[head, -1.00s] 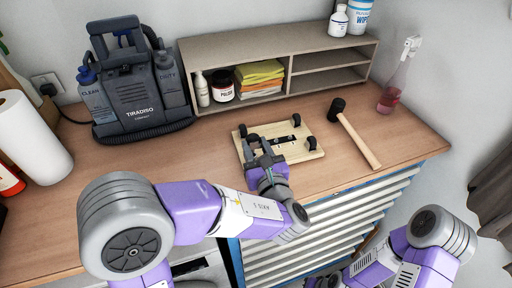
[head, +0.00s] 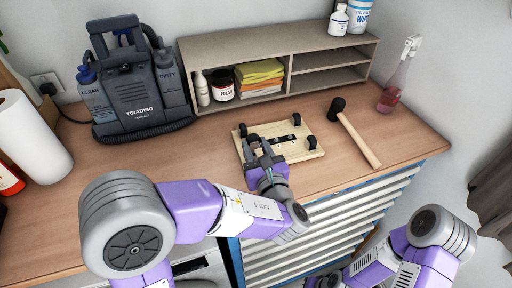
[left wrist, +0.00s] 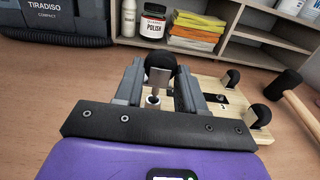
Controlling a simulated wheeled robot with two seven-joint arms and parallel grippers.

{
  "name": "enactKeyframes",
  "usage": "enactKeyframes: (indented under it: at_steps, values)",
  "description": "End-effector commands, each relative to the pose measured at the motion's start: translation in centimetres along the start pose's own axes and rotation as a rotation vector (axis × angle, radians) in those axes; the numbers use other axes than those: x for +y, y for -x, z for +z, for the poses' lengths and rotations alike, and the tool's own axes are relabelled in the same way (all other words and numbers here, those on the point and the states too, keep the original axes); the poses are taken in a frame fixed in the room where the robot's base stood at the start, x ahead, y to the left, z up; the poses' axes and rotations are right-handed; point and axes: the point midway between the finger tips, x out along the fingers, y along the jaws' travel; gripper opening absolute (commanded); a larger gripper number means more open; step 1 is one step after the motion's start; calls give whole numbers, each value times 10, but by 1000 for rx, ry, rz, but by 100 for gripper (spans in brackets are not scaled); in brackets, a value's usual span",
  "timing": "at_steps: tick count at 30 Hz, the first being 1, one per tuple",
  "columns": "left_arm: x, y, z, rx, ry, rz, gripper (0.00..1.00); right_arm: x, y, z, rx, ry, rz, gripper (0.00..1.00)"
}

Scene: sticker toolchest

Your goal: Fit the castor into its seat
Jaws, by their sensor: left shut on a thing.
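A pale wooden board (head: 287,151) lies on the bench, with black castors at its far right (head: 297,119) and near right (head: 311,143) corners. Another black wheel (head: 243,130) stands at its left end. My left gripper (head: 260,152) reaches over the board's near left part, shut on the castor. In the left wrist view, a black wheel (left wrist: 160,67) with a grey metal fork shows between the fingers. A small metal ring (left wrist: 152,101) shows below it. The fingers hide the seat, so I cannot tell whether the castor is in it. My right gripper does not show clearly.
A mallet (head: 357,138) lies right of the board. Behind stands a shelf unit (head: 188,68) with jars and cloths. A grey cleaning machine (head: 135,95) and a paper roll (head: 30,138) stand left. A spray bottle (head: 390,97) stands at right. Bare bench lies left of the board.

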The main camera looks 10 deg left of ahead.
Motion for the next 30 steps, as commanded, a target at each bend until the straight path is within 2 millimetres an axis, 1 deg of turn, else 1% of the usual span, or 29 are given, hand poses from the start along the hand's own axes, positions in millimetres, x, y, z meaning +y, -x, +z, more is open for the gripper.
enactKeyframes:
  at_steps: [24,25,30]
  values:
    - [0,0,-22,-1,0,0,6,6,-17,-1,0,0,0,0]
    - [0,0,-22,-1,0,0,41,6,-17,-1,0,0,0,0]
    - [0,0,-21,-1,0,0,67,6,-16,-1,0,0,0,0]
